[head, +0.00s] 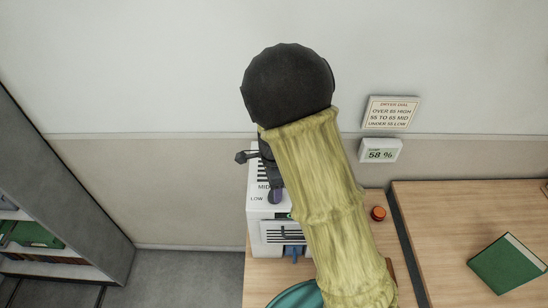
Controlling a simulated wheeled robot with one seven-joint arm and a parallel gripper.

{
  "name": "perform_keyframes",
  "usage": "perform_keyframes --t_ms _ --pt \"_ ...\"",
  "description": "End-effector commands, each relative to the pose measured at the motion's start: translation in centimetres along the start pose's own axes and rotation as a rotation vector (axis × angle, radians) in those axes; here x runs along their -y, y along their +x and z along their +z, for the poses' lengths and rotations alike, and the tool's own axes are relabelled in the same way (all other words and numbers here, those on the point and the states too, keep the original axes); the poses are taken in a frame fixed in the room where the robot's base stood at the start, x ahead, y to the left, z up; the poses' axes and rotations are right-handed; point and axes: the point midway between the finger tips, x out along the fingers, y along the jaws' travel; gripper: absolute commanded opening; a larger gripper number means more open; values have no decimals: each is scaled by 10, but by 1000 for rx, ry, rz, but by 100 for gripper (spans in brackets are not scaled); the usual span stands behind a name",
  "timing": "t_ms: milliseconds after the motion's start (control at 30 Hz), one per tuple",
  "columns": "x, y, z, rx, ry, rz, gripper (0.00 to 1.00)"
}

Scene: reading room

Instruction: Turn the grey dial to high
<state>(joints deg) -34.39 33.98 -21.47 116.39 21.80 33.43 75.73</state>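A white box-shaped dryer (257,222) stands against the wall on the wooden desk, in the middle of the head view. Its top carries a printed scale; MID and LOW can be read, and no HIGH mark is visible. My gripper (270,172) is dark and over the dryer's top, partly covered by my arm. Its fingers are too hidden to tell open from shut. A small purple-grey piece (275,196) shows just below it, beside LOW; I cannot tell whether it is the dial. The dial's setting cannot be made out.
A wall sign (391,112) reads DRYER DIAL: over 65 high, 55 to 65 mid, under 55 low. The display (380,152) below it reads 58 %. A red-orange button (378,214) and teal round object (296,297) are nearby. A green book (508,265) lies right; shelves (40,215) stand left.

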Motion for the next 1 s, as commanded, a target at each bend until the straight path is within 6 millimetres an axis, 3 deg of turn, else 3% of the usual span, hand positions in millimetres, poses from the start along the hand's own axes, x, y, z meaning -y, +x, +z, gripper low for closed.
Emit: perform_keyframes --t_ms 600,800,1000 --pt "1 -122 0 2 0 -6 56" --pt "1 -145 0 1 0 -3 56" --pt "0 -148 0 0 1 -1 56"
